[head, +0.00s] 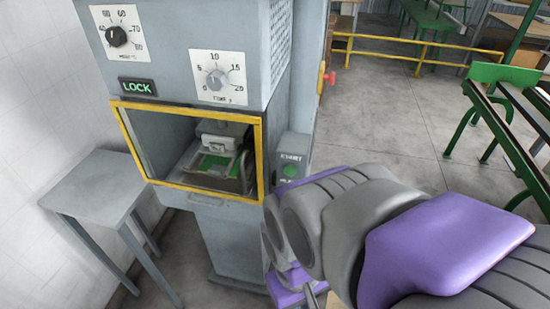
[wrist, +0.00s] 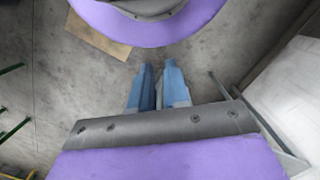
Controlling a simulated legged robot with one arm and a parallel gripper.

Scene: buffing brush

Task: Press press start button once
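The grey press (head: 190,60) stands left of centre in the head view. A small box (head: 293,147) on its right side carries a dark label, partly readable as "START", above a round green button (head: 289,170). A smaller marking below the button is partly hidden by my arm. My gripper (wrist: 158,66) shows in the wrist view as two blue fingers close together, with only a thin gap and nothing held. In the head view my arm is in front of and right of the press, below the button, and hides the fingers. I see no contact with the button.
A yellow-framed opening (head: 188,107) on the press shows a fixture with a green part inside. A lit "LOCK" sign (head: 138,87) and dials are above. A grey side table (head: 100,187) stands left. A yellow railing (head: 400,57) and green-framed benches are behind; floor between is clear.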

